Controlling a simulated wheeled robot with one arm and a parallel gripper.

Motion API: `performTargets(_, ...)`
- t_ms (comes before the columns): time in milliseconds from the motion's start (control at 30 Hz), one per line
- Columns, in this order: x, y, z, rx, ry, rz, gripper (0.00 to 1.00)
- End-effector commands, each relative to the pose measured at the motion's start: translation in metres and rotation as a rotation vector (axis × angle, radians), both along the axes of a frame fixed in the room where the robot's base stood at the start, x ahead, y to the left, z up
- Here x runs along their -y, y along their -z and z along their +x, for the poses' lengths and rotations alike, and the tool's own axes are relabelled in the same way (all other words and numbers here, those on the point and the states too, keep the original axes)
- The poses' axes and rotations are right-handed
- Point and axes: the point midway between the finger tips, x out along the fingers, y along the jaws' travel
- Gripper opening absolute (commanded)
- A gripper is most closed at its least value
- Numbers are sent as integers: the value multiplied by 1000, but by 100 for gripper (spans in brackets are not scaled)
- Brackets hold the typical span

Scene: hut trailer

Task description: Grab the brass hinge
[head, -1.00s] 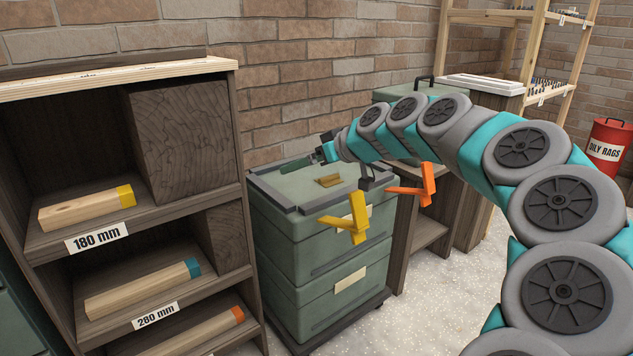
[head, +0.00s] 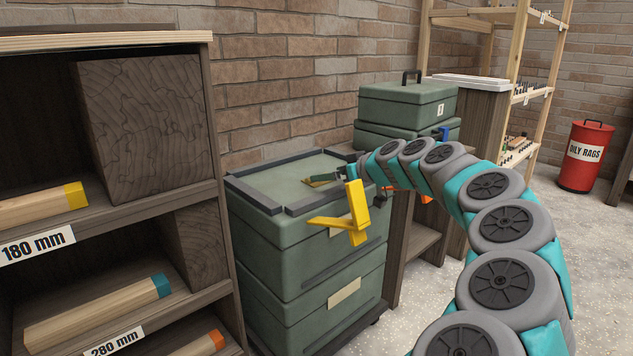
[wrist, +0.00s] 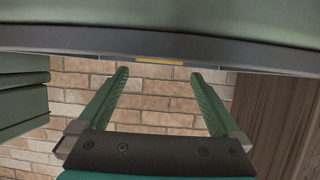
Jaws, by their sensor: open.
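The brass hinge (head: 318,184) lies on the green lid of the tool chest (head: 275,175). The exact gap between fingers and hinge cannot be told.
The lid has a raised dark rim (head: 255,196) and a yellow latch (head: 352,220) in front. A wooden shelf (head: 218,150) stands close on the left. A green case (head: 408,105) sits behind right. A brick wall (head: 300,80) is behind the chest.

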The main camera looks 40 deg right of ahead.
Motion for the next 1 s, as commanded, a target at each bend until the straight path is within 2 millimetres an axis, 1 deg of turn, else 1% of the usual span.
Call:
performTargets(200,-1,15,25,-1,-2,1,100)
performTargets(333,-2,21,40,-2,-2,2,100)
performTargets(400,-1,22,43,-1,-1,1,100)
performTargets(567,-1,21,43,0,-1,0,100)
performTargets(667,-1,21,43,0,-1,0,91)
performTargets(1000,-1,21,42,0,-1,0,53)
